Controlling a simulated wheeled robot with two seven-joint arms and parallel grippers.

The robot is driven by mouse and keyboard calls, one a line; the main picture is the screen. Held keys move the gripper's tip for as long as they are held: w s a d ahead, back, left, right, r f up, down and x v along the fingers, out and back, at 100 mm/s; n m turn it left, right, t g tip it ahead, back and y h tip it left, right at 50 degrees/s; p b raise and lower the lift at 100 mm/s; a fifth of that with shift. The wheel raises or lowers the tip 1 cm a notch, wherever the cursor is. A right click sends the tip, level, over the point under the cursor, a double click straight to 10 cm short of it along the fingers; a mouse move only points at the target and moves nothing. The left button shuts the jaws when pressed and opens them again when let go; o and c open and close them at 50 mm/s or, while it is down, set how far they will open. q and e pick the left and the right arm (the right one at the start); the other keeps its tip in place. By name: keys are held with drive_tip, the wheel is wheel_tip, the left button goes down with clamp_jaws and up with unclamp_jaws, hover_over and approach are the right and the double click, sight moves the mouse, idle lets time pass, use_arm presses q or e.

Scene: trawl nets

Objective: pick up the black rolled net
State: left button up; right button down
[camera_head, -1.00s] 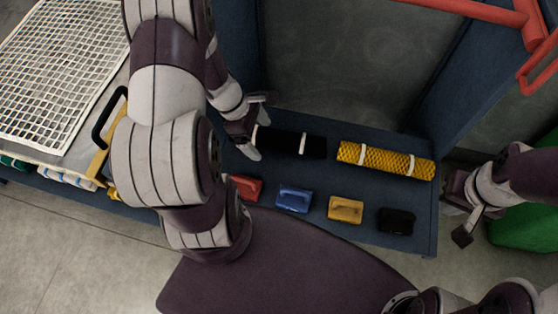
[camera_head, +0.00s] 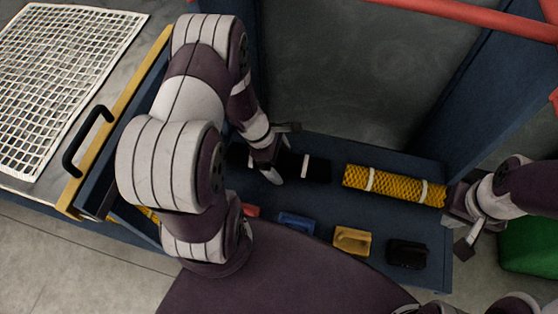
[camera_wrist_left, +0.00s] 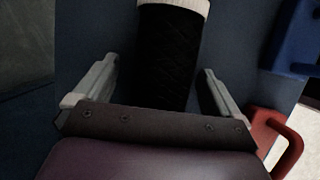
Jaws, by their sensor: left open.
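The black rolled net (camera_head: 318,169) lies on the dark blue surface, with a white band near its middle. My left gripper (camera_head: 283,153) is open over the net, with a finger on each side of it in the head view. In the left wrist view the net (camera_wrist_left: 168,55) runs between the two spread fingers, with a gap on either side. My gripper hides part of the net. My right gripper (camera_head: 460,222) appears open and empty, near the right end of the yellow net.
A yellow rolled net (camera_head: 393,186) with white bands lies to the right. Red, blue (camera_head: 297,223), yellow (camera_head: 352,240) and black (camera_head: 408,252) handled items line the front. A white grid (camera_head: 60,75) lies at left, beside a black handle (camera_head: 85,142). A red rail crosses the top right.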

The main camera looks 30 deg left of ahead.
use_arm(q)
drive_tip(key=c, duration=1.5)
drive_tip(key=shift+o, duration=0.2)
drive_tip(key=shift+r, duration=0.1)
